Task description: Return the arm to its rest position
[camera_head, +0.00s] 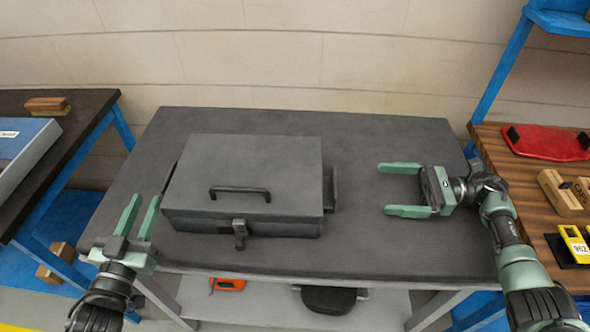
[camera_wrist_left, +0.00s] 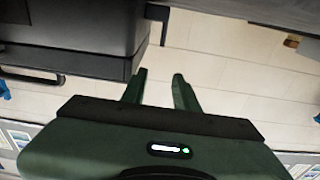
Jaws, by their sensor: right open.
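My left gripper (camera_head: 138,216) is at the front left corner of the dark table (camera_head: 390,140), left of a closed grey case. Its green fingers are apart and nothing is between them; they also show in the left wrist view (camera_wrist_left: 158,92). My right gripper (camera_head: 402,190) is over the right part of the table, fingers pointing left toward the case, wide open and empty. The grey case (camera_head: 245,170) has a black handle and a front latch, and stands on the table between the two grippers. Its dark side shows in the left wrist view (camera_wrist_left: 90,35).
A wooden side table on the right holds a red case (camera_head: 548,142), wooden blocks (camera_head: 560,192) and a yellow device (camera_head: 574,244). A dark table on the left holds a brush-like wooden item (camera_head: 47,105). An orange tool (camera_head: 228,284) lies on the lower shelf.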

